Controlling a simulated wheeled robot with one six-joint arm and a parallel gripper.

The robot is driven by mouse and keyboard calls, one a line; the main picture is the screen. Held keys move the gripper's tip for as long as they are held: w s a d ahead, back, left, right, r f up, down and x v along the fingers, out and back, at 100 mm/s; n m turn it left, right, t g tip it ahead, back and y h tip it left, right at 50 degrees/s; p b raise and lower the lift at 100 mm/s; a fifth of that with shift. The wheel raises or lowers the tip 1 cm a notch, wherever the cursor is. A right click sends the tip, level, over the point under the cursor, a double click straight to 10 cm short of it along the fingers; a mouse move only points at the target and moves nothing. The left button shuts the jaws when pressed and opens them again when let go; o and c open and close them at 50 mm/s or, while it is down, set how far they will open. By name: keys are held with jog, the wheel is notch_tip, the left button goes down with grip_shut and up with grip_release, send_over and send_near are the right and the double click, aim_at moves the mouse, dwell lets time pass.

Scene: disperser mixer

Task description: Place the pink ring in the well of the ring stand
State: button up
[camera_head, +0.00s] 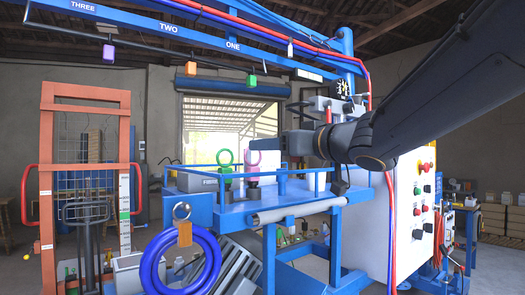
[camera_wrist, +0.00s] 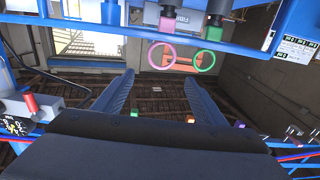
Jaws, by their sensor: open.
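The pink ring (camera_head: 253,159) stands upright on a pink base on the blue-railed platform (camera_head: 236,216), beside a green ring (camera_head: 225,158). My gripper (camera_head: 262,145) points left, with its fingertips close to the pink ring in the head view. In the wrist view, the two fingers of my gripper (camera_wrist: 158,77) are spread with nothing between them. The pink ring (camera_wrist: 149,57) appears beyond the tips, roughly in line with the gap, and the green ring (camera_wrist: 211,62) is to its right. I cannot make out a separate ring stand or its well.
A blue overhead beam (camera_head: 200,38) carries hanging coloured blocks. A white control panel (camera_head: 414,200) stands right of the platform. An orange frame (camera_head: 86,108) is at left. Blue rings (camera_head: 152,262) hang at the platform's front. Rails edge the platform.

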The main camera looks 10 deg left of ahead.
jog(key=shift+v, duration=1.6)
